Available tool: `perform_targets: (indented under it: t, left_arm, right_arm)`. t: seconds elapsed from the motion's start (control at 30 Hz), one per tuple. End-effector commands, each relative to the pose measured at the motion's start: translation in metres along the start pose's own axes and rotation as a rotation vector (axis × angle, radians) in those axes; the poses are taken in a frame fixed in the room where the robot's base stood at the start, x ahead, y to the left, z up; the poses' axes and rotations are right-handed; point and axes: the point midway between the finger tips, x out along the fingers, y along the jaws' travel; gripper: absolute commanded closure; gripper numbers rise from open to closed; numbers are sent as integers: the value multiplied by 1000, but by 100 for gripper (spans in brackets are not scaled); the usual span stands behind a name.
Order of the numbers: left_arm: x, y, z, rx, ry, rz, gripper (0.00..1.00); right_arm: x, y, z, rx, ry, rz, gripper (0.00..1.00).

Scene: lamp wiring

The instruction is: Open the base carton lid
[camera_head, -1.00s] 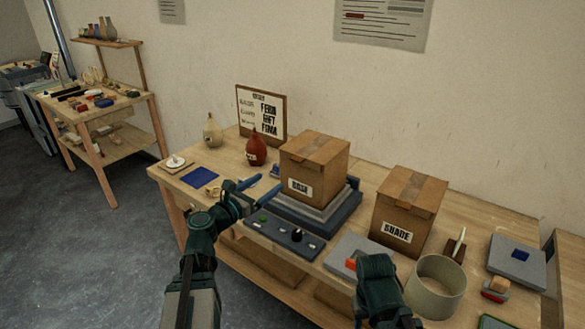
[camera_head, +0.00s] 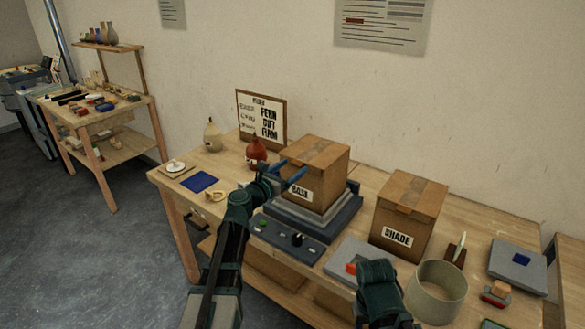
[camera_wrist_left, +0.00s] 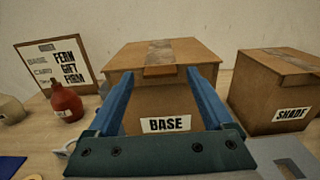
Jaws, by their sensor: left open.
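The base carton (camera_head: 310,182) is a brown cardboard box labelled BASE, standing on a grey stepped platform on the workbench. Its lid (camera_head: 318,154) lies flat and closed, with a strip of tape across it; the lid also shows in the left wrist view (camera_wrist_left: 165,55). My left gripper (camera_head: 287,174) is open, its blue fingers at the carton's front left side, just below the lid's edge. In the left wrist view the fingers (camera_wrist_left: 160,85) frame the carton's front, with nothing between them but the carton beyond. I cannot tell whether they touch it. My right gripper's jaws are not visible.
A closed shade carton (camera_head: 408,212) stands to the right. A red bottle (camera_head: 256,153) and a cream bottle (camera_head: 212,136) stand left, with a sign board (camera_head: 262,118) behind. A dark control panel (camera_head: 288,238) lies in front.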

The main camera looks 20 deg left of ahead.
Motion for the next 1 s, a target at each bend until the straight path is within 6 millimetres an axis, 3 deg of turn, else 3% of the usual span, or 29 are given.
perform_targets:
  t: [0.47,0.9,1.0]
  left_arm:
    - [10,0,0,0,0,0,17]
    - [10,0,0,0,0,0,96]
    - [10,0,0,0,0,0,100]
  right_arm:
    - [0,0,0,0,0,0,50]
    - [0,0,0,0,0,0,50]
    - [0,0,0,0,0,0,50]
